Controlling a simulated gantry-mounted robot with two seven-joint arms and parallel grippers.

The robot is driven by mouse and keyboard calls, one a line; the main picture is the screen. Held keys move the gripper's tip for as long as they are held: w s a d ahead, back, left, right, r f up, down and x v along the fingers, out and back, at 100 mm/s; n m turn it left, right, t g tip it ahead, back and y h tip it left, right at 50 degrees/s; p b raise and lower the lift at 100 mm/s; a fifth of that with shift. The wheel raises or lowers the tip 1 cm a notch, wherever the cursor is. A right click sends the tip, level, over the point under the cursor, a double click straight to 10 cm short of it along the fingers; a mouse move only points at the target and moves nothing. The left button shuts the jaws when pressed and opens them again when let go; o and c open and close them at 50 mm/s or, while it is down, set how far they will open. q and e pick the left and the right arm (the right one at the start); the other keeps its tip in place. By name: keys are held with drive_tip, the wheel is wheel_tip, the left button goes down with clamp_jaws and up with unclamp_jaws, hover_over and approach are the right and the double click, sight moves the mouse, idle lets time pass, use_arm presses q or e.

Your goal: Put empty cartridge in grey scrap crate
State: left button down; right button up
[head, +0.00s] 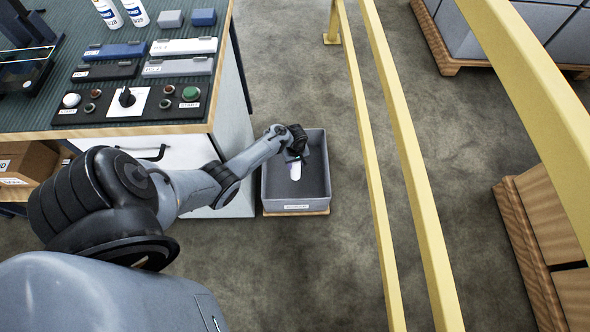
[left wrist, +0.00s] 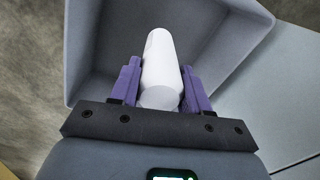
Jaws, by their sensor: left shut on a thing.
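A white cartridge (left wrist: 160,66) is held between the two purple fingers of my left gripper (left wrist: 160,85) in the left wrist view. The cartridge (head: 295,171) also shows as a small white shape in the head view. My left gripper (head: 297,156) is shut on it, over the opening of the grey scrap crate (head: 317,190). The crate stands on the floor beside the workbench, and its inner wall (left wrist: 100,50) fills much of the left wrist view. How far the cartridge is above the crate floor I cannot tell. My right gripper is not in view.
The workbench (head: 150,128) at the left carries a control panel, several blocks and two white bottles (head: 108,12). Yellow rails (head: 372,160) run along the crate's right side. Pallets with boxes (head: 545,230) stand further right. Bare floor lies in front of the crate.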

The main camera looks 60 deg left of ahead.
sight(296, 171)
use_arm(q)
wheel_tip(296, 171, down, 8)
drive_tip(key=b, duration=0.6)
drive_tip(key=shift+r, duration=0.1)
drive_tip(key=shift+f, duration=0.55)
drive_tip(key=c, duration=0.5)
unclamp_jaws()
